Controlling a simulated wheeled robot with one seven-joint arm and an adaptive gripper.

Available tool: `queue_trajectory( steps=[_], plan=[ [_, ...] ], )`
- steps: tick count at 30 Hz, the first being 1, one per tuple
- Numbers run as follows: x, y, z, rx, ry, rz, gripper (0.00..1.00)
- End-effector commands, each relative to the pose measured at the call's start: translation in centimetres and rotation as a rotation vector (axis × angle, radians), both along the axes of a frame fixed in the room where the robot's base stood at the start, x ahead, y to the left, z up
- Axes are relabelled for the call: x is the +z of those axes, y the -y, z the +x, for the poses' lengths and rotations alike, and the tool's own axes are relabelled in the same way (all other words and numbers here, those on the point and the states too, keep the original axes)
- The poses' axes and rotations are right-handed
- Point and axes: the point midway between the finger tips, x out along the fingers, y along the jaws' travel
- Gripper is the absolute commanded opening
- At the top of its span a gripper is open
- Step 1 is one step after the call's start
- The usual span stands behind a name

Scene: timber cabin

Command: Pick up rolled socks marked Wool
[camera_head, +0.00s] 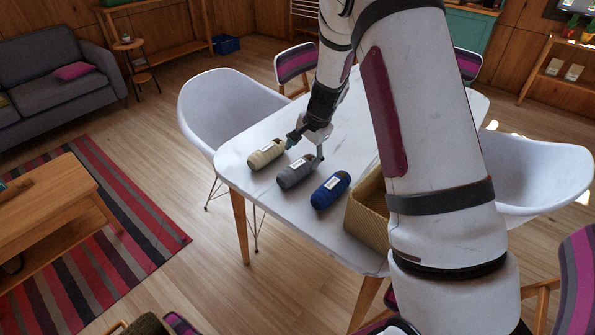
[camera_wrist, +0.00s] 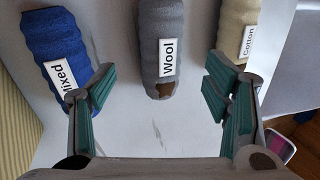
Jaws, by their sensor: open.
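The rolled socks marked Wool are a grey roll (camera_wrist: 162,30) with a white label, upright in the middle of the wrist view. In the head view the grey roll (camera_head: 297,171) lies on the white table between a cream roll and a blue roll. My gripper (camera_wrist: 165,90) is open and empty, its two green-padded fingers spread left and right of the grey roll's near end. In the head view my gripper (camera_head: 306,146) is low over the table, just behind the rolls. The wrist view does not show the grey roll's far end.
A blue roll marked Mixed (camera_wrist: 60,50) and a cream roll marked Cotton (camera_wrist: 237,28) flank the grey one. A woven basket (camera_head: 368,213) stands on the white table (camera_head: 237,165) right of the blue roll. White chairs (camera_head: 222,100) stand around the table.

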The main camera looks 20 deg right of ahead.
Motion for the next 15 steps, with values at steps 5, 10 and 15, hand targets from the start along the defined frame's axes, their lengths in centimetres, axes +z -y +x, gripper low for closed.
queue_trajectory(
  steps=[5,10,15],
  plan=[
    [-2.6,-0.4,0.8,0.0,0.0,0.001,0.7],
    [-3.6,-0.5,1.0,0.002,0.001,-0.001,0.7],
    [-5.4,-0.7,1.6,0.0,-0.001,0.0,0.7]
  ],
)
